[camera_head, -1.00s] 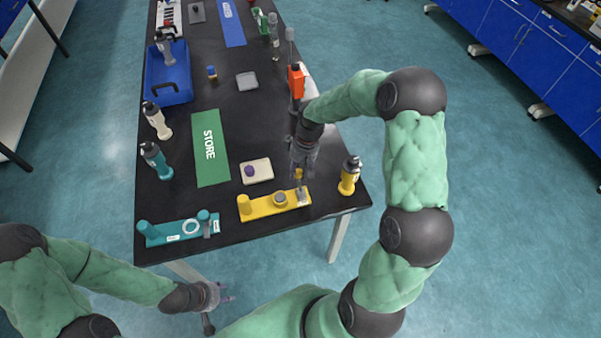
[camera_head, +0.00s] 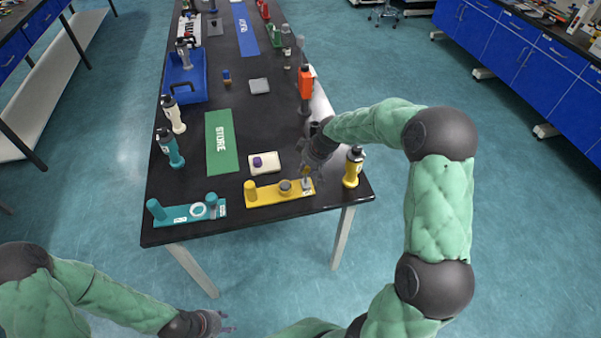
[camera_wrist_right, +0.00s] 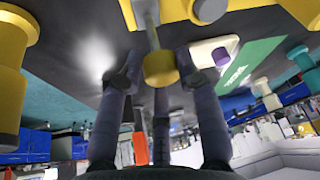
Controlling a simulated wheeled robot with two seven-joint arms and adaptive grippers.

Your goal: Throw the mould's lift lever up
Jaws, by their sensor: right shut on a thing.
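A yellow mould base (camera_head: 265,197) lies near the table's front right edge, with a round yellow post at its left end and a grey ring in the middle. Its lever (camera_head: 307,182) is at the right end, a grey stem with a yellow knob. In the right wrist view the knob (camera_wrist_right: 160,70) sits between the fingers of my right gripper (camera_wrist_right: 160,75), which is shut on it. In the head view this gripper (camera_head: 311,172) partly hides the knob. My left gripper (camera_head: 228,326) hangs low in front of the table, away from the moulds; its finger opening is unclear.
A teal mould base (camera_head: 180,215) lies to the left. A yellow bottle (camera_head: 353,168) stands close right of my right gripper. A white block with a purple knob (camera_head: 265,163) lies behind the yellow base. An orange tool (camera_head: 305,85) stands farther back.

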